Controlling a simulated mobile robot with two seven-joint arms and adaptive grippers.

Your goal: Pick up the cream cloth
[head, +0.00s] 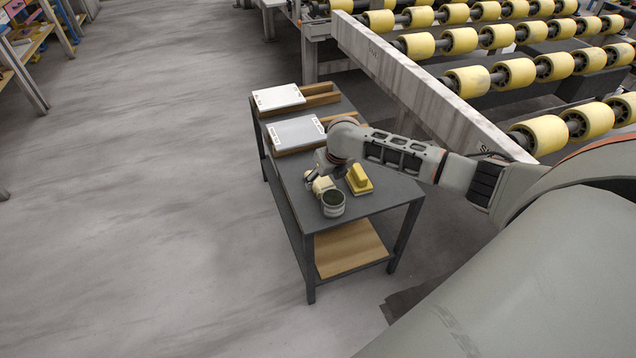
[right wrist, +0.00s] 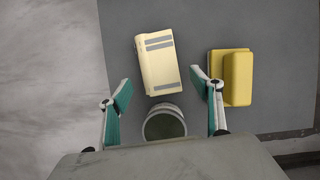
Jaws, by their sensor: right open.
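In the head view the cloth (head: 322,184) is small and partly hidden by my right gripper (head: 312,179). In the right wrist view my right gripper (right wrist: 164,92) is open, its two teal-padded fingers apart. The cloth lies between and beyond the fingertips, and no contact shows. My left gripper is not in view.
A round grey container (head: 333,203) stands close to the cloth, at its lower edge in the right wrist view. A yellow block with a handle-like top (head: 359,180) is to the right. Two flat panels on wooden supports, one white (head: 278,97) and one grey (head: 295,133), lie farther back on the table (head: 380,203).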

